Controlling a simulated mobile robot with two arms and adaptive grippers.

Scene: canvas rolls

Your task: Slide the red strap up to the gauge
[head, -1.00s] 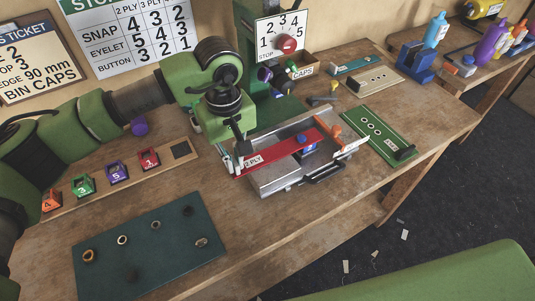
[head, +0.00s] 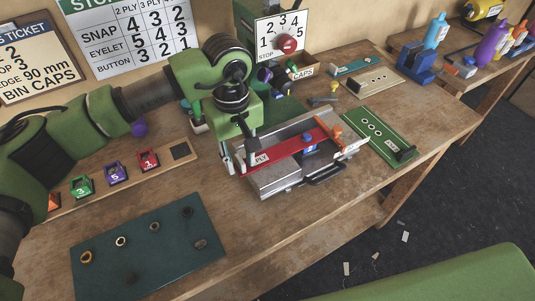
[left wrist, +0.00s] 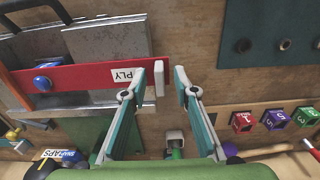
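The red strap (head: 292,148) lies across a grey metal fixture (head: 285,180) on the bench, with a blue knob (head: 308,138) on it and a white PLY label near its left end. An orange piece (head: 336,131) and a pale plate stand by its right end; I cannot tell for certain which part is the gauge. My left gripper (head: 240,165) is at the strap's left end, fingers pointing down. In the left wrist view the fingertips (left wrist: 170,80) are apart with a gap between them, and the left one is beside the strap's end (left wrist: 90,76). My right gripper is not seen.
A teal mat (head: 145,250) with several rings lies in front. A wooden strip (head: 125,180) with numbered blocks is at the left. A green plate (head: 380,135) lies right of the fixture. A dial board (head: 283,35) stands behind. Bare wood lies in front of the fixture.

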